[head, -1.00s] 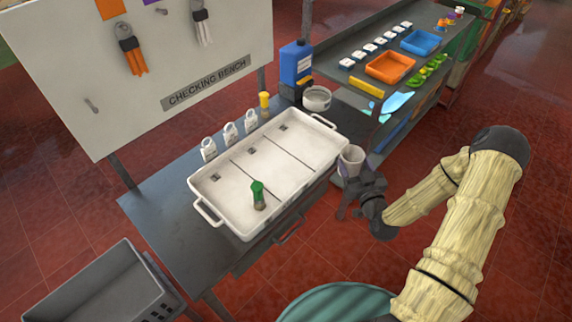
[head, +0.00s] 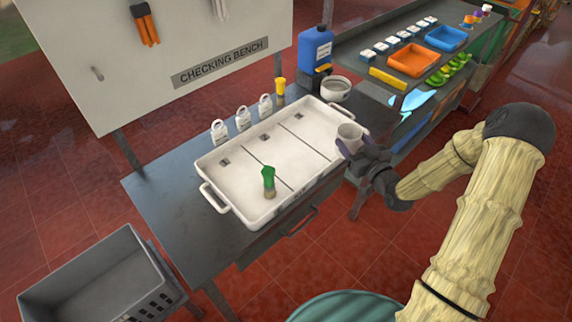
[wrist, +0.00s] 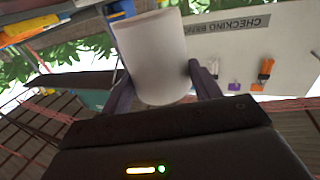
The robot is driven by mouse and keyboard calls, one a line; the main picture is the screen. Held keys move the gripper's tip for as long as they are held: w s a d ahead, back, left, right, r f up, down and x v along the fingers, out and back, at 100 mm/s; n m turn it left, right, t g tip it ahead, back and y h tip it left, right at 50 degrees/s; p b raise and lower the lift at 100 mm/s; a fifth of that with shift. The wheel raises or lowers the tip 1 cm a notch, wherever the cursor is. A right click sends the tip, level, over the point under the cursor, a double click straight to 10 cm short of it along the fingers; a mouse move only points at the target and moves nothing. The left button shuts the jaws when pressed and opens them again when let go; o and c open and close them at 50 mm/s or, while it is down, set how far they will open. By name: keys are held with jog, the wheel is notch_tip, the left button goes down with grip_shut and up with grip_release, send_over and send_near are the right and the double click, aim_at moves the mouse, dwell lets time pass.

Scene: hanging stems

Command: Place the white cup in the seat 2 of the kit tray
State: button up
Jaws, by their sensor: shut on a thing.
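The white cup (head: 350,136) is held upright in my gripper (head: 345,151). In the wrist view the cup (wrist: 154,58) sits between the two dark fingers of my gripper (wrist: 158,82), which are shut on it. The white kit tray (head: 207,176) lies on the bench and is split by thin lines into three compartments. The cup is at the tray's right end, seemingly at or just above the rim; its exact height I cannot tell. The middle and right compartments look empty. No seat numbers are readable.
Several white tagged containers (head: 243,117) and a yellow-topped bottle (head: 280,88) stand behind the tray. A blue canister (head: 314,58) and a round pot (head: 336,89) are at the back right. A grey crate (head: 95,275) is at the lower left.

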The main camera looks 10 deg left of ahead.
jog(key=w+a+f+n+g+y+b, duration=0.1)
jog(key=w+a+n+g+y+b, duration=0.2)
jog(key=a+b, duration=0.6)
jog(key=shift+w+a+n+g+y+b, duration=0.45)
jog(key=shift+y+b, duration=0.25)
jog(key=shift+b, duration=0.4)
notch_tip(320, 180, down, 6)
jog(key=shift+f, duration=0.2)
jog(key=shift+d, duration=0.1)
